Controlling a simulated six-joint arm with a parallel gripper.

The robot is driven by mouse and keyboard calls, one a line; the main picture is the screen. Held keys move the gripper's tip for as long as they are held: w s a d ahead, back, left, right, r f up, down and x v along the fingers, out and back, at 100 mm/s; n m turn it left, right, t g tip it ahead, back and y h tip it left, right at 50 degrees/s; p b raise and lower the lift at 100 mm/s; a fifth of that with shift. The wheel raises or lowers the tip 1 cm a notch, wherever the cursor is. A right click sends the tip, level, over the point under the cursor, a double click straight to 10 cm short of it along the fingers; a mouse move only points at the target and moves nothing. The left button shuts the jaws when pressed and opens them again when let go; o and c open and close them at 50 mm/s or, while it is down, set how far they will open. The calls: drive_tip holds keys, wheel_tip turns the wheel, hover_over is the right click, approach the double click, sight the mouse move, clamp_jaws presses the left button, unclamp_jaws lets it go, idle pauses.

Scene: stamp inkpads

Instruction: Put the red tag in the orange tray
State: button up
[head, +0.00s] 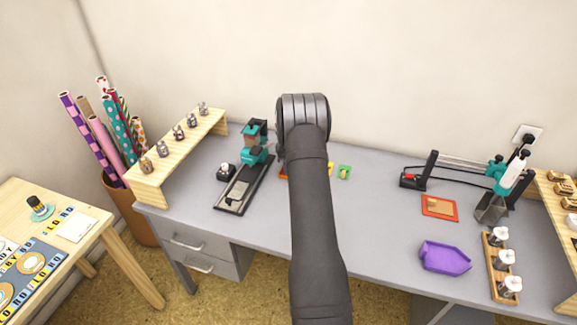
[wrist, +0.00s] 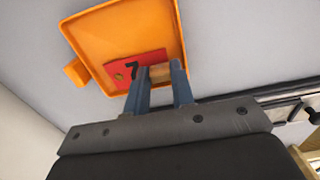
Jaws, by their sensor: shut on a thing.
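The red tag (wrist: 118,74), marked with a black 7, is between and beside my gripper's fingertips (wrist: 160,70) in the wrist view. My gripper is shut on it, with a tan part showing between the fingers. The tag is over the orange tray (wrist: 100,35), near its lower edge in that view; I cannot tell whether it touches the tray floor. In the head view my arm hides the gripper and tag, and only a sliver of orange (head: 283,171), likely the tray, shows beside the arm.
A green item (head: 344,172) lies just right of my arm. A black and teal press (head: 250,165) stands left. An orange-red square piece (head: 440,207) and a purple tray (head: 445,257) lie right. The grey desk (head: 375,215) is clear between.

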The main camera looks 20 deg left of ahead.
drive_tip(key=shift+f, duration=0.15)
drive_tip(key=o, duration=0.7)
drive_tip(key=shift+o, duration=0.2)
wheel_tip(320, 180, up, 12)
drive_tip(key=shift+r, duration=0.2)
